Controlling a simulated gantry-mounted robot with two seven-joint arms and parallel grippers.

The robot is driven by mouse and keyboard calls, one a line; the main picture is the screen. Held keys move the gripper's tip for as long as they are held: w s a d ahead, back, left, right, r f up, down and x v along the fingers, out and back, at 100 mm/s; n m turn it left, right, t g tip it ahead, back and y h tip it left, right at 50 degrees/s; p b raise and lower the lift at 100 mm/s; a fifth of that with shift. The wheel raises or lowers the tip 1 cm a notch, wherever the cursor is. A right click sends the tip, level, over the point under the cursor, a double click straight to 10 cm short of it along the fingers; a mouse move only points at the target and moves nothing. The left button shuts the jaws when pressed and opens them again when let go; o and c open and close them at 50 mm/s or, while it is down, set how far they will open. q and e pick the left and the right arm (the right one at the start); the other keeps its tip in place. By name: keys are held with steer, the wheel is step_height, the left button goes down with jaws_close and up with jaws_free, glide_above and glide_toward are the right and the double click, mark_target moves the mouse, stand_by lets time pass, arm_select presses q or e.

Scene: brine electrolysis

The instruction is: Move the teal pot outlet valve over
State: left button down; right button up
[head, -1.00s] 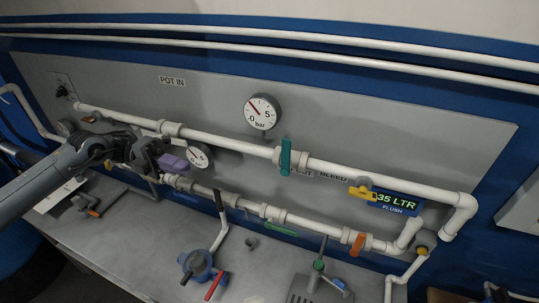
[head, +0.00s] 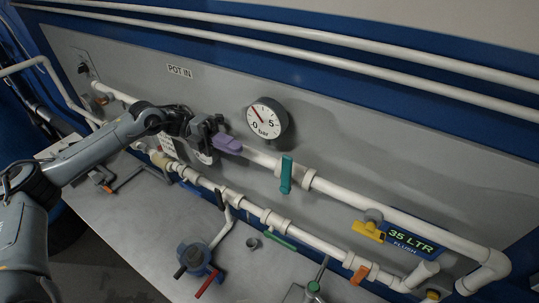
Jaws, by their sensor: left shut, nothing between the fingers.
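The teal valve handle (head: 286,174) sits on the upper white pipe (head: 380,210), right of and below the round dial gauge. It stands upright, across the line of the pipe. My right gripper is not in view.
The large gauge (head: 267,119) stands out from the panel above the pipe. A yellow handle (head: 369,231) is farther right, beside the display (head: 411,239). The lower pipe (head: 233,199) carries green (head: 281,241) and orange (head: 359,275) handles. A blue crank device (head: 194,257) stands on the bench.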

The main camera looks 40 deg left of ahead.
arm_select(q)
steer(key=p, duration=0.4)
glide_toward(286, 176)
steer(key=d+r, duration=0.2)
steer(key=d, duration=0.2)
steer(key=shift+w+d+f, duration=0.1)
steer(key=shift+w+d, duration=0.45)
steer(key=shift+d, duration=0.1)
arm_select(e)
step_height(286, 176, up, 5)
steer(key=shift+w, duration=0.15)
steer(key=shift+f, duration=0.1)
arm_select(q)
steer(key=d+b, duration=0.2)
steer(key=b, duration=0.1)
steer(key=d+r+b, duration=0.1)
steer(key=shift+w+r, duration=0.1)
steer(key=shift+w, duration=0.2)
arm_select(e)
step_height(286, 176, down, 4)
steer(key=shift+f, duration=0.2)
